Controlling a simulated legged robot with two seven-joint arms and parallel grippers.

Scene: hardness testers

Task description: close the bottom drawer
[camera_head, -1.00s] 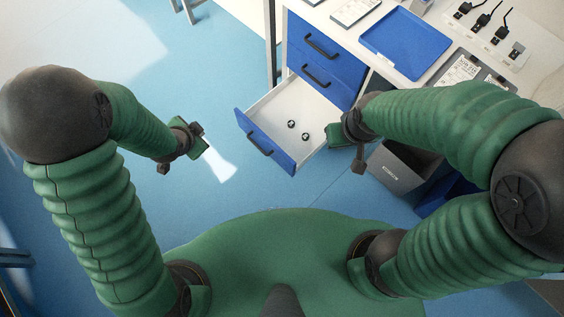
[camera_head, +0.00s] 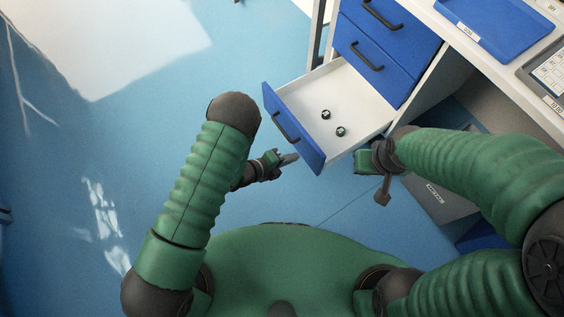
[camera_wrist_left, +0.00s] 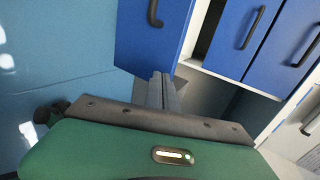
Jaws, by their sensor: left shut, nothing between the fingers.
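The bottom drawer (camera_head: 292,130) is pulled out from the cabinet. It has a blue front, a dark handle (camera_head: 286,128) and a white inside with two small dark round items (camera_head: 333,123). My left gripper (camera_head: 290,158) is shut and empty, just in front of the lower part of the drawer front. In the left wrist view its fingers (camera_wrist_left: 162,90) point at the lower edge of the blue front (camera_wrist_left: 140,50); I cannot tell whether they touch. My right gripper (camera_head: 372,160) is beside the right side of the drawer; its fingers are not clear.
Two shut blue drawers (camera_head: 385,45) are above the open one. A blue tray (camera_head: 490,25) lies on the white worktop. A grey bin (camera_head: 440,200) stands under the worktop at the right. The blue floor left of the drawer is clear.

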